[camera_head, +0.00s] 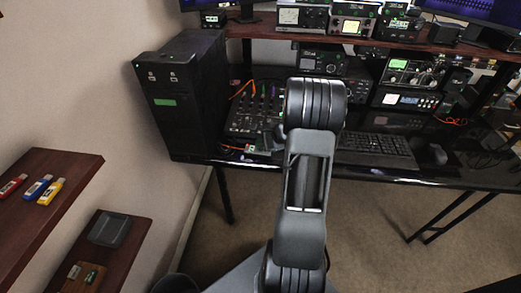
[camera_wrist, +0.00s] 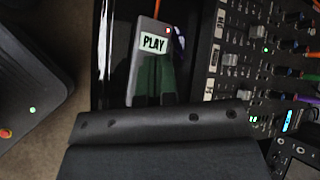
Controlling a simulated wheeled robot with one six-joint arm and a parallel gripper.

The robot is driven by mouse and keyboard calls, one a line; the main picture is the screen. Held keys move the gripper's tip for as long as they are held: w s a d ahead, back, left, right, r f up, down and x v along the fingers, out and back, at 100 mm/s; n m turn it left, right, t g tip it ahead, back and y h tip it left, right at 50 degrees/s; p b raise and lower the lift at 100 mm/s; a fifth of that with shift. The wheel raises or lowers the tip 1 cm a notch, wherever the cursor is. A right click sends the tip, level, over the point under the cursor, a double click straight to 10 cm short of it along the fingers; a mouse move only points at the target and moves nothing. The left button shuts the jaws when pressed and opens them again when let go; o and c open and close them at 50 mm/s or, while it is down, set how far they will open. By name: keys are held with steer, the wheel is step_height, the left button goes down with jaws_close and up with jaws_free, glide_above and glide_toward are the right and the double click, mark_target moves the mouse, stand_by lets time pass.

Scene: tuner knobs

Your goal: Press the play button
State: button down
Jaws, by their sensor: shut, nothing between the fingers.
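A small grey box with a white PLAY label (camera_wrist: 153,43) shows at the top middle of the wrist view, with a small red light by the label. My gripper (camera_wrist: 152,92) is shut and empty; its dark fingers overlap the lower part of the box in that view. I cannot tell whether they touch it. The button itself is not clearly visible. In the head view a small box with a pale label (camera_head: 250,148) sits at the desk's front edge, left of my arm, which hides most of the gripper.
A mixer with sliders (camera_wrist: 240,60) stands right of the box. A black computer tower (camera_head: 180,95) stands on the left of the desk. A keyboard (camera_head: 374,150) lies to the right of my arm, with radios (camera_head: 410,72) behind. Wooden shelves (camera_head: 55,178) jut out at left.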

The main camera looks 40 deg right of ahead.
mark_target(261, 150)
steer(key=shift+f, duration=0.2)
steer(key=shift+f+b, duration=0.25)
steer(key=shift+b, duration=0.3)
steer(key=shift+f+b, duration=0.25)
steer(key=shift+b, duration=0.1)
stand_by(0.5)
steer(key=shift+r, duration=0.15)
steer(key=shift+r+p, duration=0.5)
steer(key=shift+r, duration=0.1)
stand_by(0.3)
steer(key=shift+r+p, duration=1.8)
steer(key=shift+r, duration=0.7)
